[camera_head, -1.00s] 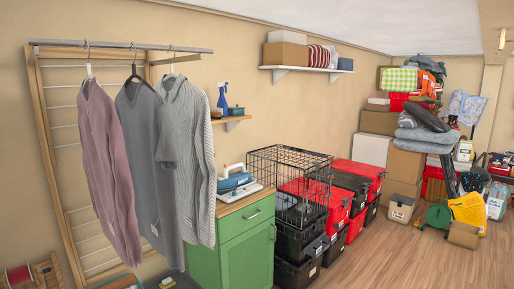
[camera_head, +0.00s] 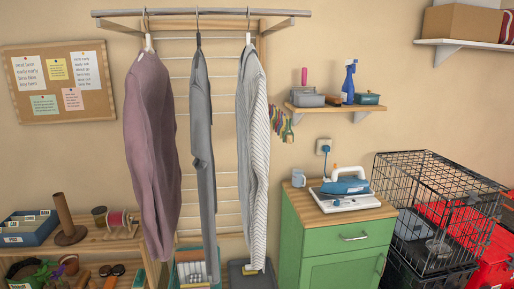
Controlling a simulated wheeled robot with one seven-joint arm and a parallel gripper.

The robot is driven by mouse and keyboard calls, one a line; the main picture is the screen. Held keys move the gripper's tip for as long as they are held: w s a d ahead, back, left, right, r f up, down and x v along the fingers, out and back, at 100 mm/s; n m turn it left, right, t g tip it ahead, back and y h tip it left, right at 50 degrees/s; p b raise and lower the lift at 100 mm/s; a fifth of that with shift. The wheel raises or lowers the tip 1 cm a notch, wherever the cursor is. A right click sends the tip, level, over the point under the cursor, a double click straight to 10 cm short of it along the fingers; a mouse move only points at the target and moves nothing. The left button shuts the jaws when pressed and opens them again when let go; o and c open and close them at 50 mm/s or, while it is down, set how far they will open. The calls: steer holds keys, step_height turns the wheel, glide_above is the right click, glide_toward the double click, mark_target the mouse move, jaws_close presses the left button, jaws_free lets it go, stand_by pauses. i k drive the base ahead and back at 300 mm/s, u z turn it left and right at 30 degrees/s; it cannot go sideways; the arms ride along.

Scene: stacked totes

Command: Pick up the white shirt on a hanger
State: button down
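Three garments hang side by side on hangers from a metal rail (camera_head: 290,14) on the wall. The right one is a pale grey-white shirt with fine ribs or stripes (camera_head: 256,150), seen nearly edge-on, on a light hanger. The middle one is a plain grey garment (camera_head: 201,130) on a dark hanger. The left one is a mauve long-sleeved garment (camera_head: 150,150) on a light hanger. The pale shirt hangs free, apart from the grey one. My gripper is not in view.
A green cabinet (camera_head: 340,255) with an iron (camera_head: 345,187) stands right of the shirts. A small shelf (camera_head: 335,109) with a spray bottle is above it. A wire cage (camera_head: 440,205) is farther right. A wooden shelf unit (camera_head: 95,243) is lower left; bins sit below the shirts.

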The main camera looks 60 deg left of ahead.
mark_target(252, 117)
steer(key=u, duration=0.75)
steer(key=i, duration=0.8)
steer(key=u, duration=0.95)
